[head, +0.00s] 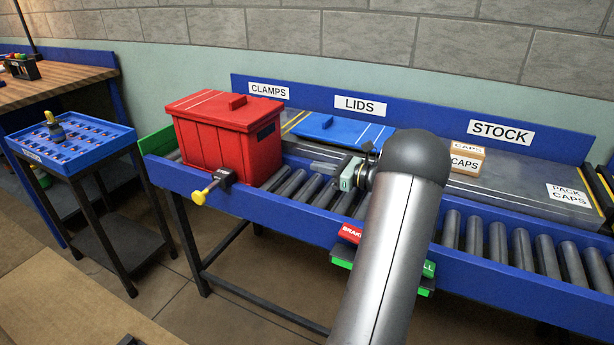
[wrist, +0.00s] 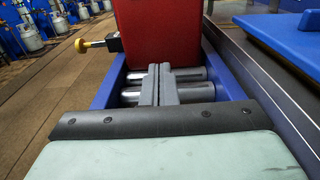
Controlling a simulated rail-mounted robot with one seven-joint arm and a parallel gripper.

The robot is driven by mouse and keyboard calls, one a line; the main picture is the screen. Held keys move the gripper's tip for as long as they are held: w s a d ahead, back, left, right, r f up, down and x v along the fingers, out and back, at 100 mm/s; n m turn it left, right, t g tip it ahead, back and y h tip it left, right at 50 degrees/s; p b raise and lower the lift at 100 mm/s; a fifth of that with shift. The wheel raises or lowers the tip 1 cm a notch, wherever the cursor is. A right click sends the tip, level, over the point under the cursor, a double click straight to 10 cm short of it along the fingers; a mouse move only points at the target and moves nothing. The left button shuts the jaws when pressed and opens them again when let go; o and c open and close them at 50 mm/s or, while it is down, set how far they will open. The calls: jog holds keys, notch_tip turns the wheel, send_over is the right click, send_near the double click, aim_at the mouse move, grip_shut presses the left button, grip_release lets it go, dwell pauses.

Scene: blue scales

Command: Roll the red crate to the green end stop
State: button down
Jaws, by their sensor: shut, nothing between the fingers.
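The red crate (head: 222,140), with a lid and a handle, sits upright on the rollers near the left end of the blue conveyor. The green end stop (head: 154,142) stands at that left end, partly hidden behind the crate; a narrow strip of roller seems to show between them. My gripper (head: 322,167) is over the rollers to the right of the crate, pointing left at it. In the wrist view the two grey fingers (wrist: 160,72) are together and empty, with the crate (wrist: 157,32) straight ahead. The head view shows a gap between fingertips and crate.
A yellow-knobbed latch (head: 208,188) sits on the front rail beside the crate. Red (head: 350,233) and green (head: 428,269) labelled plates hang at the front rail, partly behind my arm. A blue lid (head: 340,130) lies on the shelf behind. Bare rollers (head: 498,242) extend right.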

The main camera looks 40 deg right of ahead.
aim_at(268, 153)
jog(key=shift+t, duration=0.3)
jog(key=shift+w+a+r, duration=0.1)
jog(key=shift+w+a, duration=0.05)
jog(key=shift+w, duration=0.1)
jog(key=b+x, duration=0.1)
jog(key=x, duration=1.2)
jog(key=shift+w+a, duration=0.1)
jog(key=shift+w, duration=0.1)
jog(key=p+x, duration=0.2)
jog(key=x, duration=1.3)
jog(key=shift+w, duration=0.1)
jog(key=shift+r, duration=0.1)
jog(key=shift+a, duration=0.15)
